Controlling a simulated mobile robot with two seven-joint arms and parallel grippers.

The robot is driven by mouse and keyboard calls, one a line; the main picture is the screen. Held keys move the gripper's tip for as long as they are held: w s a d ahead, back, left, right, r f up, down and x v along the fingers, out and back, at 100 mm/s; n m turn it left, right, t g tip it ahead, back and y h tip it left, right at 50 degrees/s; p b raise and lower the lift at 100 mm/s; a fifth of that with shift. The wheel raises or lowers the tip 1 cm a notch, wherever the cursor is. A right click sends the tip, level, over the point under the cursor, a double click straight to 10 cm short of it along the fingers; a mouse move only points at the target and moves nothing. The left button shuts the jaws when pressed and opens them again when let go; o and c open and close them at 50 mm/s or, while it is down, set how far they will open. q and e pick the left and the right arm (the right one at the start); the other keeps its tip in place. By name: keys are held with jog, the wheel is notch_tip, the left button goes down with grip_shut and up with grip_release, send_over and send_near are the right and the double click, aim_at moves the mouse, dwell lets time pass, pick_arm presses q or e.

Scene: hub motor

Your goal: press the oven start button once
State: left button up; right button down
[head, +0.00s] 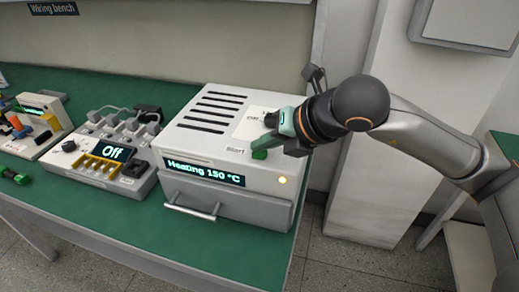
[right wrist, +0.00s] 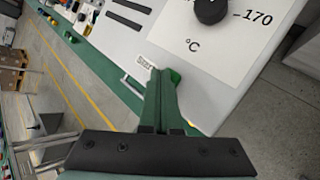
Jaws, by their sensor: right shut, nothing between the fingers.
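The white oven (head: 205,150) stands at the right end of the green bench. Its display (head: 203,171) reads "Heating 150 °C" and an amber lamp (head: 282,180) glows on its front. The green start button (head: 259,154) is on the oven's top near the front right, beside the "Start" label (right wrist: 145,62). My right gripper (head: 266,142) is shut and empty, its green fingertips at the button; they partly hide it. Whether they touch or press it is hard to tell. The fingers (right wrist: 158,98) also show in the right wrist view. My left gripper is not in view.
The oven's dial (right wrist: 210,10) lies on the top panel close to my right gripper. A box with an "Off" display (head: 113,152) stands to the left of the oven.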

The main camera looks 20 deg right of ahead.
aim_at(263, 156)
jog(key=shift+r, duration=0.1)
jog(key=shift+r+p, duration=0.3)
jog(key=shift+r, duration=0.4)
jog(key=shift+r, duration=0.15)
jog(key=shift+r+p, duration=1.5)
jog(key=shift+r, duration=0.9)
